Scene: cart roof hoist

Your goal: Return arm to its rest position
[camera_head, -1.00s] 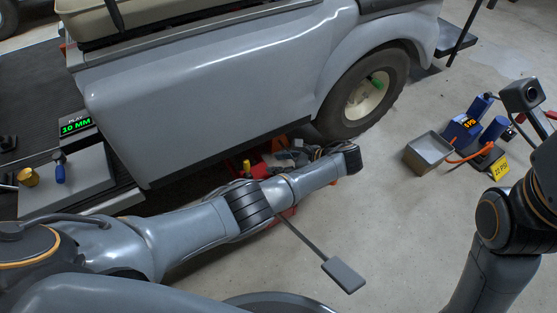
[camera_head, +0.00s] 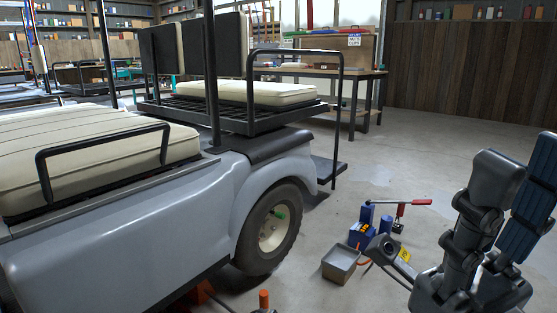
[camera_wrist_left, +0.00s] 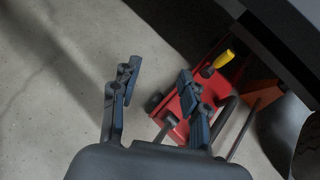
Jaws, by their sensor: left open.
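My left gripper (camera_wrist_left: 158,75) shows only in the left wrist view. Its two fingers are apart, with nothing held between them. A red floor jack (camera_wrist_left: 180,112) with a yellow grip (camera_wrist_left: 223,59) lies below and beside the right finger, which overlaps it in the picture. I cannot tell how far apart they are. The left arm does not show in the head view.
The grey cart (camera_head: 120,245) fills the left, its rear wheel (camera_head: 268,230) on the concrete floor. A grey tray (camera_head: 340,264) and blue equipment (camera_head: 361,236) stand on the floor between cart and right arm. A workbench (camera_head: 350,75) is behind; open floor lies around it.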

